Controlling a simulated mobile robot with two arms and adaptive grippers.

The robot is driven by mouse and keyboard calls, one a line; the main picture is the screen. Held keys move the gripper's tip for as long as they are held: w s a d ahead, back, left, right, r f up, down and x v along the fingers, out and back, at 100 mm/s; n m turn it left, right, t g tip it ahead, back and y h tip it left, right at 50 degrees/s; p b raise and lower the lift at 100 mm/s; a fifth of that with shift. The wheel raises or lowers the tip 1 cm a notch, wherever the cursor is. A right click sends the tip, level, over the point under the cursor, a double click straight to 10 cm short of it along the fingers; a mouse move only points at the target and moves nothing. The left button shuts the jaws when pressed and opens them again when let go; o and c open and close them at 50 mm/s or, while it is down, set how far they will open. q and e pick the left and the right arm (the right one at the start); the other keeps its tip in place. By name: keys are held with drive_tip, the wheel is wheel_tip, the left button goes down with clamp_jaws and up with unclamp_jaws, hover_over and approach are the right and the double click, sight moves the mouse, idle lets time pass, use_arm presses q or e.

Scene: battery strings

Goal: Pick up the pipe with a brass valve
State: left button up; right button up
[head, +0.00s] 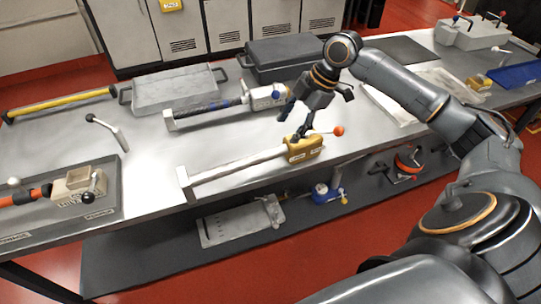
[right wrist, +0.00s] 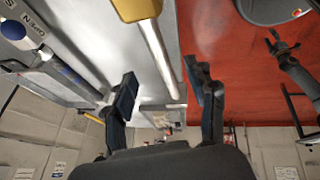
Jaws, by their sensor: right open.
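The pipe with a brass valve lies near the front edge of the grey table. Its pale pipe (head: 235,168) runs left from the brass valve body (head: 305,151), which has a dark lever with an orange-red knob (head: 338,131). My right gripper (head: 312,108) is open and above the valve end, apart from it as far as I can tell. In the right wrist view, the pale pipe (right wrist: 158,55) shows between and beyond the open fingers (right wrist: 165,90), with part of the brass valve (right wrist: 137,8) at the top edge. My left gripper is not in view.
A dark case (head: 285,52) and grey lidded box (head: 175,88) stand at the back. A yellow bar (head: 60,102) and tray (head: 100,208) are left. A lower shelf (head: 150,260) holds more parts.

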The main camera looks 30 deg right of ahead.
sight(272, 150)
drive_tip(key=x, duration=0.8)
drive_tip(key=shift+w+f+p, duration=0.1)
drive_tip(key=shift+w+p, duration=0.05)
drive_tip(key=shift+p, duration=0.15)
drive_tip(key=shift+w+d+p+x, duration=0.1)
drive_tip(key=shift+d+p+x, duration=0.1)
drive_tip(key=shift+x, duration=0.7)
drive_tip(key=shift+w+d+p+x, duration=0.1)
drive_tip(key=shift+d+x, duration=0.05)
drive_tip(key=shift+x, duration=0.7)
drive_tip(key=shift+w+d+p+x, duration=0.1)
drive_tip(key=shift+d+p+x, duration=0.1)
drive_tip(key=shift+x, duration=0.7)
drive_tip(key=shift+s+f, duration=0.1)
drive_tip(key=shift+f, duration=0.05)
clamp_jaws()
